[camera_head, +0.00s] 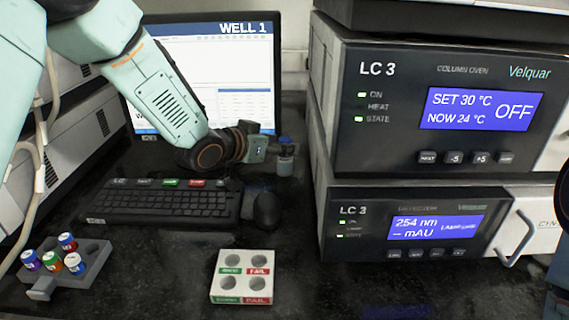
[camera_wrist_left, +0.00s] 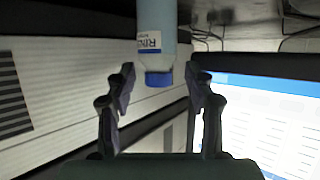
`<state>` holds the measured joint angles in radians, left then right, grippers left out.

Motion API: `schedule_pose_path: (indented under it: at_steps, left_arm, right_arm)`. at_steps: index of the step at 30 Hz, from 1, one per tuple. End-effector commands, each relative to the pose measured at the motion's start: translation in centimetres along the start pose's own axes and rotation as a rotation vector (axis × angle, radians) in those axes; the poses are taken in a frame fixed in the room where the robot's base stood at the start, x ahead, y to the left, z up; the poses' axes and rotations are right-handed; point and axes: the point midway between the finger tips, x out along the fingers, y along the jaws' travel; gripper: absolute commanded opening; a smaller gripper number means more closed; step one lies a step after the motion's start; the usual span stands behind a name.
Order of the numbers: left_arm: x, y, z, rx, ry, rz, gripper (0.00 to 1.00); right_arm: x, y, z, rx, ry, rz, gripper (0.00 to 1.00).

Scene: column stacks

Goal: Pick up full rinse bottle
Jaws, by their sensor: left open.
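The rinse bottle (camera_head: 285,163) is pale blue with a blue cap and stands upright on the dark bench in front of the monitor. In the left wrist view the bottle (camera_wrist_left: 157,22) appears upside down, with a partly readable label and its blue cap (camera_wrist_left: 158,79) toward me. My left gripper (camera_head: 279,148) reaches it from the left at cap height. Its fingers (camera_wrist_left: 160,74) are open, one on each side of the bottle's cap end, with visible gaps. The fill level cannot be read clearly. My right gripper does not show.
A keyboard (camera_head: 160,203) and mouse (camera_head: 265,210) lie below my left arm. A white four-hole block (camera_head: 243,291) stands in front, and a grey rack (camera_head: 95,252) with several capped vials is at left. The LC 3 stack (camera_head: 335,195) rises close right of the bottle.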

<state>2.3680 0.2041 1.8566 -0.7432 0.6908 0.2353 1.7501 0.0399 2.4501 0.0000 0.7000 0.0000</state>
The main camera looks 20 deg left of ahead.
Motion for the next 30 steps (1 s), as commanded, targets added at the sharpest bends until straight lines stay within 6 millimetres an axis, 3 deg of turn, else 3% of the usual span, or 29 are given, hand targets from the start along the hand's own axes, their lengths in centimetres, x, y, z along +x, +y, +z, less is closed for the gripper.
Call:
schedule_pose_path:
  at_steps: [4,13,30]
  left_arm:
    - [1.8,0.0,0.1,0.004,0.001,0.000,0.54]
    - [2.3,-0.2,-0.2,0.001,0.001,0.000,0.54]
    - [2.3,-0.1,-0.1,0.001,-0.001,0.000,0.07]
  right_arm:
    - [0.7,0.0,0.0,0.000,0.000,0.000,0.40]
    - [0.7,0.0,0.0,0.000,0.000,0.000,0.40]
    - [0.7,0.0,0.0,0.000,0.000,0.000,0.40]
